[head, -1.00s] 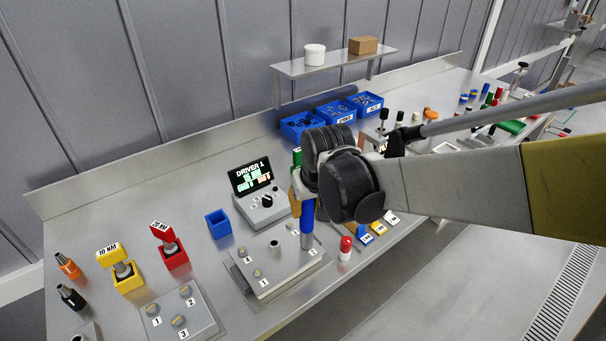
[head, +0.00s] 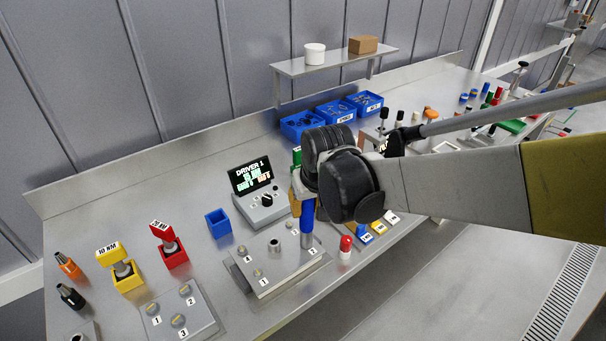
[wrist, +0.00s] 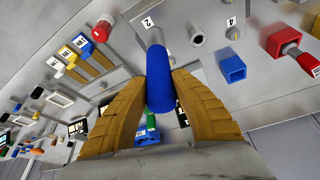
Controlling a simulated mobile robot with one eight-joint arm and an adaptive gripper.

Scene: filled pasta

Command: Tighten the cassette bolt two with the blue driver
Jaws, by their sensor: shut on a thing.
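The blue driver (head: 307,220) is held upright in my gripper (head: 302,192). In the wrist view, the tan fingers (wrist: 160,84) are shut on its blue handle (wrist: 160,88). The driver's grey lower end (head: 307,240) is at the grey cassette plate (head: 290,272), right beside the label 2 (head: 314,250). It also shows by the label 2 in the wrist view (wrist: 148,22). The bolt under the tip is hidden, so I cannot tell how well the tip sits on it. Other bolts of the plate, such as one by label 1 (head: 257,272), are visible.
An empty blue holder (head: 218,224) and a driver display (head: 250,175) stand behind the plate. Yellow (head: 121,267) and red (head: 170,246) drivers stand in holders at left. A numbered bolt block (head: 180,318) is front left. A red-capped cylinder (head: 345,247) stands close right of the driver.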

